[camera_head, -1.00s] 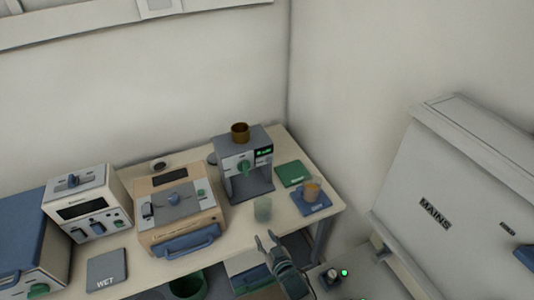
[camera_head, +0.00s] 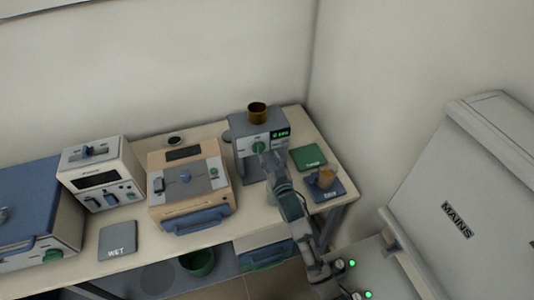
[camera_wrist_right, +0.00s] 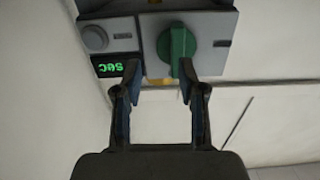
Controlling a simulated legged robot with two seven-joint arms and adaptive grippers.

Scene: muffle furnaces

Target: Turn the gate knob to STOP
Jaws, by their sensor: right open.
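The green knob (camera_head: 258,148) sits on the front of the grey machine (camera_head: 244,134). It also shows in the right wrist view (camera_wrist_right: 177,46), its grip bar pointing down the picture. My right gripper (camera_head: 268,160) is in front of the machine, close to the knob. In the right wrist view its open jaws (camera_wrist_right: 158,76) are empty. The right-hand fingertip overlaps the knob's lower edge; I cannot tell if they touch. The knob lies right of the middle of the gap. I see no STOP marking legibly. My left gripper is not in view.
A green-lit display (camera_wrist_right: 109,67) and a round grey button (camera_wrist_right: 95,38) are beside the knob. A brown cup (camera_head: 257,112) stands on the machine. A beige furnace (camera_head: 187,190) stands left.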

